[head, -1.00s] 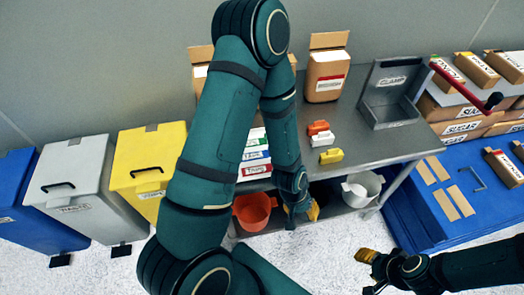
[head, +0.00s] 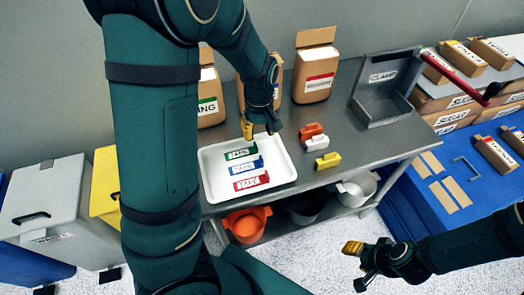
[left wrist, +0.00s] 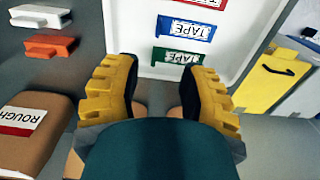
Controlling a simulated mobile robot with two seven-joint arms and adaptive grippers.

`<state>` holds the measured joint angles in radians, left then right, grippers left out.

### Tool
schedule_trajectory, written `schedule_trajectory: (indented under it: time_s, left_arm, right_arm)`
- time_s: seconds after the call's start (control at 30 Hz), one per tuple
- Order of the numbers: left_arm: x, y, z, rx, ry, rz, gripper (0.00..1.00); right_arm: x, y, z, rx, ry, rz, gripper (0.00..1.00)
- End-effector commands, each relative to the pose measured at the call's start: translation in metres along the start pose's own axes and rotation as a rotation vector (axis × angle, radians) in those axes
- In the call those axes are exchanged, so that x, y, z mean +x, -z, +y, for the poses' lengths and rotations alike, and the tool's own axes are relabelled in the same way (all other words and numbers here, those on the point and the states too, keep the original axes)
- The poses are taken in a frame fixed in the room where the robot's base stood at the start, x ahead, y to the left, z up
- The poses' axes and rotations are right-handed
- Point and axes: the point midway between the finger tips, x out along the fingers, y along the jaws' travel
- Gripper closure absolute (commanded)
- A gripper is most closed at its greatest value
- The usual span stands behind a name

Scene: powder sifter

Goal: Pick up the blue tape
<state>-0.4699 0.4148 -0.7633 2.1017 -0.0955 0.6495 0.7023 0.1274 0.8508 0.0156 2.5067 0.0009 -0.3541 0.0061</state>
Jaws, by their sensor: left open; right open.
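The blue tape (head: 246,165) is a blue block with a white TAPE label, lying in a white tray (head: 276,184) between the green tape (head: 241,153) and the red tape (head: 251,182). My left gripper (head: 248,130) is open and empty over the tray's far edge, beyond the green tape. In the left wrist view, the blue tape (left wrist: 187,28) is ahead of the open fingers (left wrist: 160,78), with the green tape (left wrist: 178,56) nearer to them. The red tape (left wrist: 206,3) is cut by the top edge. My right gripper (head: 354,252) is open and empty, low over the floor.
White, orange and yellow blocks (head: 316,143) lie right of the tray. Paper bags (head: 316,75) stand along the back, and a metal bin labelled CLAMP (head: 384,90) stands at the right. Bowls (head: 247,224) sit on the lower shelf. My left arm hides part of the left side.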

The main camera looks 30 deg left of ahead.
Motion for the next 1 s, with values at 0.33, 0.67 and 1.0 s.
schedule_trajectory:
  time_s: [0.33, 0.67, 1.0]
  left_arm:
    - [0.045, 0.000, -0.001, 0.000, 0.004, -0.002, 0.59]
    - [0.086, 0.000, 0.000, 0.002, 0.000, -0.001, 0.59]
    - [0.117, 0.001, -0.001, 0.001, 0.002, -0.001, 0.59]
  right_arm:
    - [0.015, -0.005, 0.006, -0.003, 0.001, -0.011, 0.53]
    - [0.028, -0.005, 0.010, -0.005, 0.001, -0.007, 0.53]
    - [0.042, -0.004, 0.015, -0.006, 0.001, 0.000, 0.53]
